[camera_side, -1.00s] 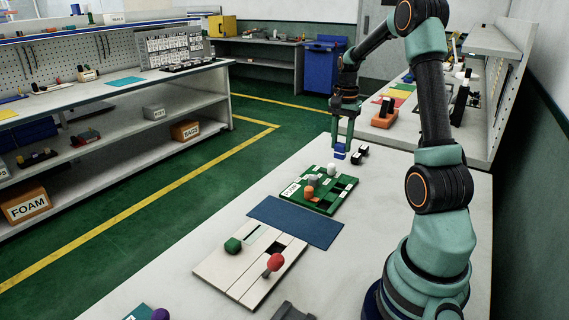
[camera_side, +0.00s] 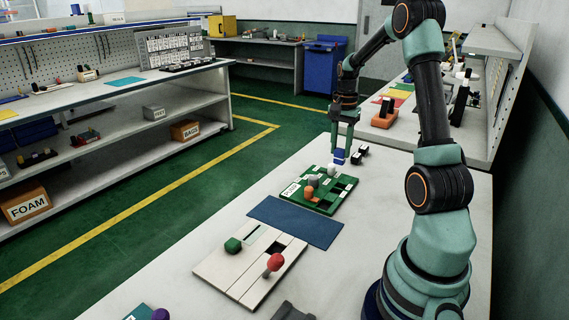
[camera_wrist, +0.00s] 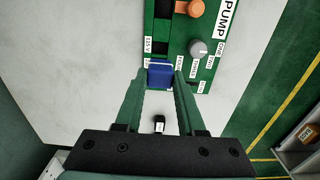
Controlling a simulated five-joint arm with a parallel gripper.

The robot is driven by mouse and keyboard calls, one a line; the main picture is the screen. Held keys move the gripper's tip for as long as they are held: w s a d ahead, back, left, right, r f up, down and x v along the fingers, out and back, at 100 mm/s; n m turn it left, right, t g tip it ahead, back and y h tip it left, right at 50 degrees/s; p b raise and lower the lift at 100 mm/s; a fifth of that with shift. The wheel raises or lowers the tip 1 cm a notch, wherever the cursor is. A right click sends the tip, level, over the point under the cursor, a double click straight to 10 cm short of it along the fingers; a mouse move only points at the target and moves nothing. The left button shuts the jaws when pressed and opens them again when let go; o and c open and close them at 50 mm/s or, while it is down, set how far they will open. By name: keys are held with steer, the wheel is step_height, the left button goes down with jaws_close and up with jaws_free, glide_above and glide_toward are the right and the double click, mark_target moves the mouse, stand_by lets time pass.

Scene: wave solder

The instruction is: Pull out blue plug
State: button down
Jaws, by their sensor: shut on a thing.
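The blue plug (camera_side: 339,157) is between the fingers of my gripper (camera_side: 341,150), at the far end of the green board (camera_side: 345,187). In the wrist view, my gripper (camera_wrist: 160,80) is shut on the blue plug (camera_wrist: 160,74). The plug overlaps the near edge of the green board (camera_wrist: 210,72) in that view. The plug's lower end is hidden, so I cannot tell whether it touches the board or sits in a slot.
The board carries an orange knob (camera_side: 308,193), a grey knob (camera_side: 313,180) and a white one (camera_side: 331,170). Small black parts (camera_side: 359,154) lie just right of my gripper. A blue mat (camera_side: 295,222) and a pale board (camera_side: 220,268) lie nearer on the table.

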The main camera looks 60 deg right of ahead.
mark_target(339, 163)
steer(key=shift+f, duration=1.75)
stand_by(0.6)
steer(key=shift+f, duration=0.65)
